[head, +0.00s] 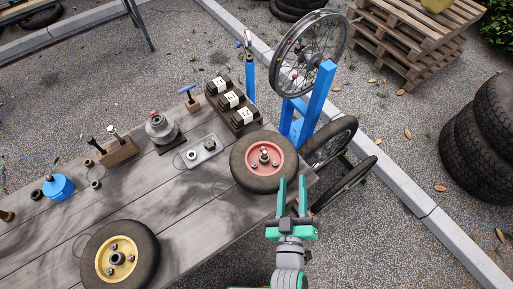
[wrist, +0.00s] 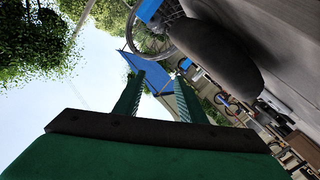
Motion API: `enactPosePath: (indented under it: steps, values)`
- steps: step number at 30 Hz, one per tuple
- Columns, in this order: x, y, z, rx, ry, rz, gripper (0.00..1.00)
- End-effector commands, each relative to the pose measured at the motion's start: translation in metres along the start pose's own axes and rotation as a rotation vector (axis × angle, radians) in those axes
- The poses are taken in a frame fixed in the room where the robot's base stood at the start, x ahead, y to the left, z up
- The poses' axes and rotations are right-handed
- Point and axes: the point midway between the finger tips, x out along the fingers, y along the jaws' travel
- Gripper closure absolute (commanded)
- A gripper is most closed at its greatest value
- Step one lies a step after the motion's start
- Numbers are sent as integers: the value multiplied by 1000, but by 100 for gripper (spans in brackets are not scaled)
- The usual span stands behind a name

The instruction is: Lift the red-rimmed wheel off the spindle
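The red-rimmed wheel (head: 278,164) lies flat on the right end of the wooden table, its black tyre around a red rim. The spindle (head: 264,155) shows at the middle of the rim. My gripper (head: 291,184) is open and empty, by the near right side of the tyre; whether it touches cannot be told. In the wrist view my gripper (wrist: 158,92) has its two green fingers apart with nothing between them. The dark tyre of the wheel (wrist: 222,55) shows on the right of that view.
A yellow-rimmed wheel (head: 150,253) lies at the table's near edge. A metal tray (head: 194,158), a block of dark boxes (head: 248,128) and a blue stand (head: 318,103) with a spoked wheel (head: 293,62) are close by. Stacked tyres (head: 465,150) stand at far right.

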Motion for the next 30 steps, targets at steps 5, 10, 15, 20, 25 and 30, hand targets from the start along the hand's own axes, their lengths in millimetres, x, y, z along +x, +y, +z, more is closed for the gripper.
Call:
enactPosePath:
  steps: [5, 10, 15, 20, 25, 30]
  values:
    - [62, 52, -25, -110, 31, 133, 63]
    - [106, 106, -52, -169, 30, 280, 63]
    - [137, 160, -79, -182, 4, 436, 63]
    - [155, 209, -100, -148, -43, 581, 63]
    - [162, 253, -110, -72, -121, 722, 63]
    - [161, 284, -109, 45, -227, 838, 63]
